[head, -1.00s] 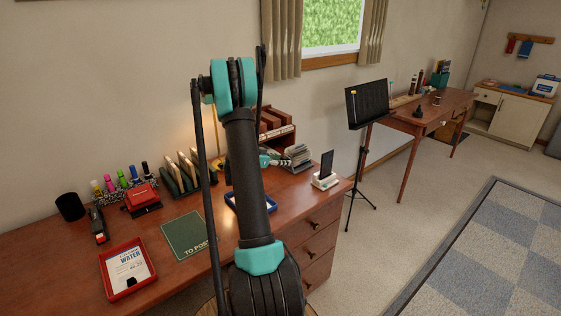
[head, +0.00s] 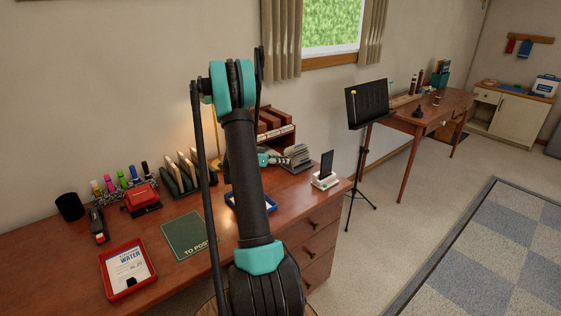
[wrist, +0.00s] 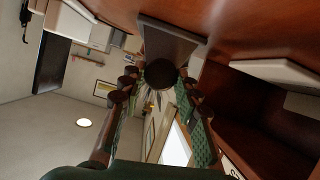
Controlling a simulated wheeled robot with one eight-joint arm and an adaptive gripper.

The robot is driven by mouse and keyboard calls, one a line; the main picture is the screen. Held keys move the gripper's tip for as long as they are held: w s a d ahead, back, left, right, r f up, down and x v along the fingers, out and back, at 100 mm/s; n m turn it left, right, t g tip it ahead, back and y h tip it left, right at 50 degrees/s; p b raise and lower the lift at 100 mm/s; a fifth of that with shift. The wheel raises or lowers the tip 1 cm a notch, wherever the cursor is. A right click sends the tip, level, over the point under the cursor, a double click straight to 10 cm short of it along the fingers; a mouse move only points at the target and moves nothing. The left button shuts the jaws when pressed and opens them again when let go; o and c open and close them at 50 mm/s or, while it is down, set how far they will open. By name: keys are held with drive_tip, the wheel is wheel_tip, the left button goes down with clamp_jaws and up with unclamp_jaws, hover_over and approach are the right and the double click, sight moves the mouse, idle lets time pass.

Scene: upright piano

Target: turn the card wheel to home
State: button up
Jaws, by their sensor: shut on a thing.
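The card wheel (head: 298,157) stands near the back right of the desk, with grey-white cards fanned on it. My gripper (head: 281,160) is at its left side, partly behind my own arm in the head view. In the wrist view a dark round knob (wrist: 160,74) sits between my two fingers (wrist: 160,90), in front of a grey wedge-shaped side of the wheel's stand (wrist: 172,42). My gripper is shut on this knob. The card faces and any home mark cannot be read from here.
A white stand with a dark phone (head: 325,172) is just right of the wheel. A wooden sorter (head: 275,128) stands behind it. A blue tray (head: 232,200) lies in front, partly behind my arm. A green folder (head: 187,236) and red tray (head: 127,270) lie left.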

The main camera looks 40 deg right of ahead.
drive_tip(key=n+g, duration=0.3)
drive_tip(key=n, duration=0.1)
drive_tip(key=shift+w+f+h, duration=0.15)
drive_tip(key=shift+w+h, duration=0.15)
drive_tip(key=shift+w, duration=0.05)
drive_tip(key=n+g, duration=0.1)
drive_tip(key=n, duration=0.1)
drive_tip(key=n+g+h, duration=0.1)
drive_tip(key=n, duration=0.2)
drive_tip(key=shift+w+f, duration=0.1)
drive_tip(key=shift+f, duration=0.1)
drive_tip(key=shift+h, duration=0.3)
drive_tip(key=o, duration=1.1)
drive_tip(key=shift+o, duration=0.2)
wheel_tip(320, 180, up, 10)
